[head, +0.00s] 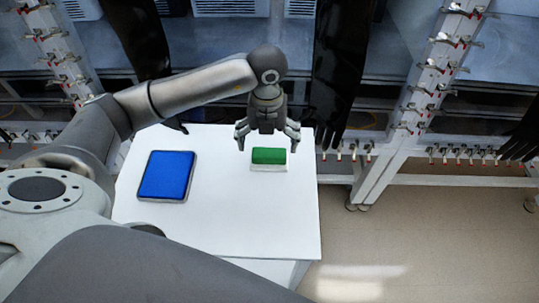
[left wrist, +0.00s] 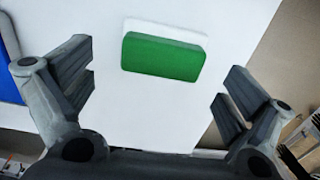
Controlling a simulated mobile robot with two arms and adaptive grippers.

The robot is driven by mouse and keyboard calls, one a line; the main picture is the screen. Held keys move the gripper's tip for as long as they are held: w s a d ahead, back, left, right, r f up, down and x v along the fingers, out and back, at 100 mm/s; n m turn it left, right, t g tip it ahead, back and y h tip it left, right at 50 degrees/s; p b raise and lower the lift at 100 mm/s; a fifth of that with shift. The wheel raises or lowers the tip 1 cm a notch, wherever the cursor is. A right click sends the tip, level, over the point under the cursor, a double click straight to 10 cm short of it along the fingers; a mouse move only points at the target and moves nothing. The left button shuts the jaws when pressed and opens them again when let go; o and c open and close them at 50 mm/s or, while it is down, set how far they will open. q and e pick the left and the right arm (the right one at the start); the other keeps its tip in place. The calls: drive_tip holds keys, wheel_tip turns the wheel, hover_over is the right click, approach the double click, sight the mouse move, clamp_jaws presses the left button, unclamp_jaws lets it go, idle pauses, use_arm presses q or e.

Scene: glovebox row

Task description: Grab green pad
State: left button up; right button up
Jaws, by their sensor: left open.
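The green pad (head: 268,156) is a small block with a green top and a white lower part, lying on the white table near its far edge. It also shows in the left wrist view (left wrist: 163,57), at the upper middle. My left gripper (head: 267,146) is open and empty above the pad. In the left wrist view its fingers (left wrist: 158,90) stand wide apart, one on each side of the pad and not touching it. My right gripper is in neither view.
A larger blue pad (head: 167,174) with a grey rim lies on the left of the white table (head: 240,220). The table's front middle is bare. Behind it stand a glovebox frame with white posts (head: 425,90) and hanging black gloves (head: 340,70).

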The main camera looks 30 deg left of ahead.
sight(269, 153)
use_arm(q)
drive_tip(key=shift+d+f, duration=0.1)
drive_tip(key=shift+f, duration=0.35)
wheel_tip(269, 153, down, 4)
drive_tip(key=shift+d+r+p, duration=0.15)
drive_tip(key=shift+r+p, duration=0.1)
drive_tip(key=shift+p, duration=0.55)
drive_tip(key=shift+f, duration=0.4)
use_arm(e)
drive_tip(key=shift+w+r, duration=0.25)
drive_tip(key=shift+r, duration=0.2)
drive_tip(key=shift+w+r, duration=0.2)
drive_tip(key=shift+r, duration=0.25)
use_arm(q)
drive_tip(key=c, duration=1)
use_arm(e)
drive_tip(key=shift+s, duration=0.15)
